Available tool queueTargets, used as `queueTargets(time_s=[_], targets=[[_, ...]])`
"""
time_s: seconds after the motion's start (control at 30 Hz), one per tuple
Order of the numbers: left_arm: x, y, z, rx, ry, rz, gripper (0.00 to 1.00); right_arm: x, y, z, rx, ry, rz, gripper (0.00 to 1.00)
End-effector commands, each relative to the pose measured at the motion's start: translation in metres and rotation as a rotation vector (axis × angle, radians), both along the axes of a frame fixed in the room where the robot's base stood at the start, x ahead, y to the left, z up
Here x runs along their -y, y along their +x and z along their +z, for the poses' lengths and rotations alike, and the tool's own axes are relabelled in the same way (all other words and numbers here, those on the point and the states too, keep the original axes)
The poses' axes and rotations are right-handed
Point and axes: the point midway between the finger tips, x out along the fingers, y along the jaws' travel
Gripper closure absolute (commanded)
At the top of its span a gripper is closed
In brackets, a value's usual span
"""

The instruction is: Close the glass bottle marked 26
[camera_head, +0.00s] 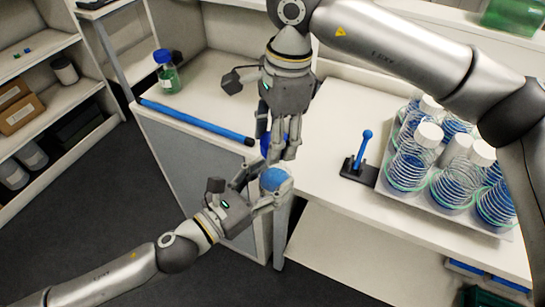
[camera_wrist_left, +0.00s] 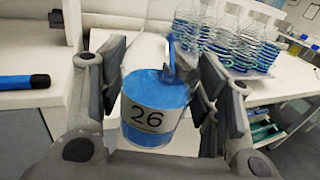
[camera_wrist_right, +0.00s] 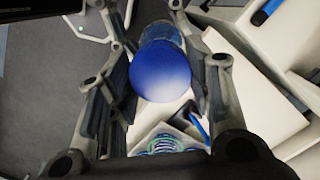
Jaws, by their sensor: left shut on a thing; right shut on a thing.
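The glass bottle marked 26 (camera_wrist_left: 150,115) holds blue liquid and sits between the fingers of my left gripper (camera_wrist_left: 165,75), which is shut on it. In the head view the bottle (camera_head: 273,181) is held off the floor in front of the bench, in my left gripper (camera_head: 258,192). My right gripper (camera_head: 279,150) comes from above and is shut on a blue cap (camera_wrist_right: 162,72). The cap is over the bottle's top end; part of the glass shows behind it in the right wrist view. I cannot tell whether cap and neck touch.
A tray (camera_head: 400,195) of several white-capped bottles with blue rings stands on the right bench. A black stand with a blue tool (camera_head: 362,150) is left of it.

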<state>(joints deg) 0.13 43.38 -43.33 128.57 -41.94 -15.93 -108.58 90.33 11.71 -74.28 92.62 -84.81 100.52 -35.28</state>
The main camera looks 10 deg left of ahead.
Motion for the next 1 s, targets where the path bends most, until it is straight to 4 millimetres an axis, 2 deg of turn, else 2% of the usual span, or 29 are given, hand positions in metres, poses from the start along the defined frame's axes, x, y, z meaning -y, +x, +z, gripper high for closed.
queueTargets(time_s=[0.27, 0.63, 1.0], targets=[[0.000, 0.000, 0.001, 0.003, -0.001, -0.001, 1.00, 0.000, 0.000, -0.001, -0.001, -0.001, -0.001, 0.66], [0.000, 0.000, 0.001, 0.003, -0.001, -0.001, 1.00, 0.000, 0.000, -0.018, -0.001, 0.001, -0.001, 0.66], [0.000, 0.000, 0.001, 0.003, -0.001, -0.001, 1.00, 0.000, 0.000, -0.018, -0.001, 0.001, -0.001, 0.66]])
